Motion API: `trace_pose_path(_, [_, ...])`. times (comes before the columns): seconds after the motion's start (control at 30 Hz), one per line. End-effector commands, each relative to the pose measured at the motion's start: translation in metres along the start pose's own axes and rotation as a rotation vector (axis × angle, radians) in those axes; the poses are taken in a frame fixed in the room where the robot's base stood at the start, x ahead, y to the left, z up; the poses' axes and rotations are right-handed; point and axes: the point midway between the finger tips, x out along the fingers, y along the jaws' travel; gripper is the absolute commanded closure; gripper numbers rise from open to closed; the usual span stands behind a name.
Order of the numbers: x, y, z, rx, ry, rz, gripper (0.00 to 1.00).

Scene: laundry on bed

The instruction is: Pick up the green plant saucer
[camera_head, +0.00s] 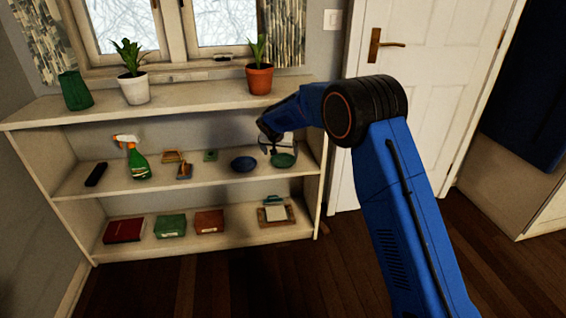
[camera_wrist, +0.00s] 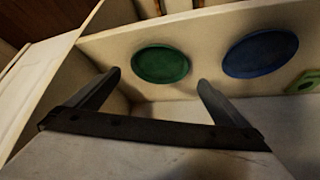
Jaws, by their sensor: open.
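The green plant saucer (camera_wrist: 161,63) lies on the shelf board, seen in the wrist view just ahead of and between my fingertips. It also shows in the head view (camera_head: 284,160) near the right end of the middle shelf, partly covered by my gripper. My gripper (camera_wrist: 157,78) is open and empty, its two fingers spread apart. In the head view my gripper (camera_head: 276,147) hangs over the right end of the middle shelf. I cannot tell whether a finger touches the saucer.
A blue saucer (camera_wrist: 260,54) lies close beside the green one. A small green item (camera_wrist: 304,82) lies beyond it. The shelf unit's side panel (camera_head: 315,175) and top board (camera_head: 190,107) bound the space. A terracotta pot (camera_head: 259,79) stands above.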

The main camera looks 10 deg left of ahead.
Motion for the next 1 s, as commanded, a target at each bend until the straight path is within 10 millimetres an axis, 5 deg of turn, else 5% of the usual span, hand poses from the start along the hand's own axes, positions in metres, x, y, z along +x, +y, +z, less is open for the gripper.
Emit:
trace_pose_path(0.37, [0.025,0.0,0.0,-0.001,0.0,0.0,0.0])
trace_pose_path(0.7, [0.066,0.001,-0.001,-0.001,0.001,0.0,0.0])
trace_pose_path(0.97, [0.07,0.0,-0.001,-0.001,0.001,-0.001,0.0])
trace_pose_path(1.0, [0.07,0.0,-0.001,-0.001,0.001,-0.001,0.07])
